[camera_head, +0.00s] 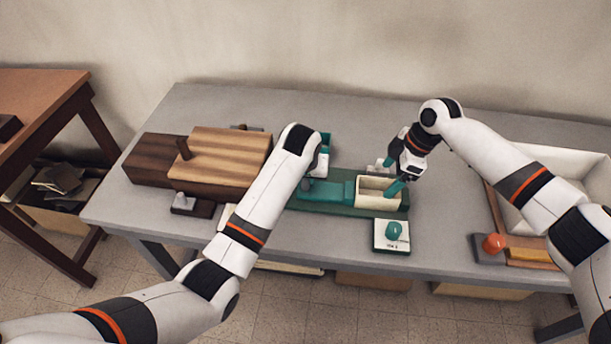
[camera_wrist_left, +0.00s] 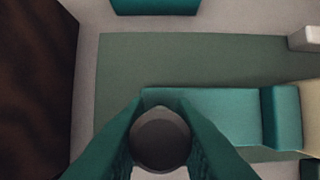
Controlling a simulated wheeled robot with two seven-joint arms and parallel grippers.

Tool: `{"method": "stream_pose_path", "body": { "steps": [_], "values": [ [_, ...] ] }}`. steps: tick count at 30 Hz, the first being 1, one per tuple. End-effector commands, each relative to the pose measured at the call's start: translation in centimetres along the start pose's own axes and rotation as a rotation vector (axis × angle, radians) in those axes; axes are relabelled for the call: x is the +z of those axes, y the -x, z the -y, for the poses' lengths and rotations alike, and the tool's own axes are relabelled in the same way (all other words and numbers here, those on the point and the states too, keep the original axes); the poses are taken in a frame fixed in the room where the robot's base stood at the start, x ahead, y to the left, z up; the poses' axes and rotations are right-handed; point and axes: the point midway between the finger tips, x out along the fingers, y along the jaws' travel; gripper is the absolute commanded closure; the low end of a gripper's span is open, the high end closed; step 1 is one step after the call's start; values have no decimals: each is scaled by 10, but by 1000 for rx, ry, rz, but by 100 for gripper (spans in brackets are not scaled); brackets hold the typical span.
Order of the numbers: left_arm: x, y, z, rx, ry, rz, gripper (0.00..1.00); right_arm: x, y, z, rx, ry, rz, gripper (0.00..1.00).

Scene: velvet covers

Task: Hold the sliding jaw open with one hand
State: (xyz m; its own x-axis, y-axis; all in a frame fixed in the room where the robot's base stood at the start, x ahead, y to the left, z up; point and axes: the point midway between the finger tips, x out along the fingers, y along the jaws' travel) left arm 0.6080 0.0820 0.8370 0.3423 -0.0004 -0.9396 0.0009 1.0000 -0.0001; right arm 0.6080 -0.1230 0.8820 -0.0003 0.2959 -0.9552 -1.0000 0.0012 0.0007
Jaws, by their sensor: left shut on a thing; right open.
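The sliding jaw (camera_head: 328,190) is a teal block lying on a dark green base (camera_head: 350,209). A cream-lined open box section (camera_head: 378,187) adjoins its right end. My left gripper (camera_head: 306,185) is at the jaw's left end, mostly hidden by its own arm in the head view. In the left wrist view its teal fingers (camera_wrist_left: 160,142) are shut around a round, dark grey-brown knob (camera_wrist_left: 160,135) at the end of the teal jaw (camera_wrist_left: 215,112). My right gripper (camera_head: 392,175) is open above the cream box, its two teal fingers spread apart.
A striped wooden block (camera_head: 225,155) stands at the left. A white card with a teal piece (camera_head: 393,231) lies in front of the base. A white-lined tray (camera_head: 560,180) and an orange ball (camera_head: 494,243) are at the right. A teal block (camera_wrist_left: 155,5) is beyond the base.

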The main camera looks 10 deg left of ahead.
Motion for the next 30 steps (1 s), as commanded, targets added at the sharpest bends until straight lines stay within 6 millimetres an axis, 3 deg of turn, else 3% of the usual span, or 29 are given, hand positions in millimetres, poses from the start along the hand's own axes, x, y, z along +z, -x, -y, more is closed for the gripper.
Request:
{"method": "stream_pose_path", "body": {
  "steps": [8,21,30],
  "values": [
    [0,0,-3,3,2,0,100,0,0,0,0,0,0,18],
    [1,0,-31,4,4,2,100,0,0,0,0,0,0,18],
    [1,0,-34,6,3,2,100,0,0,0,0,0,0,18]
  ]
}}
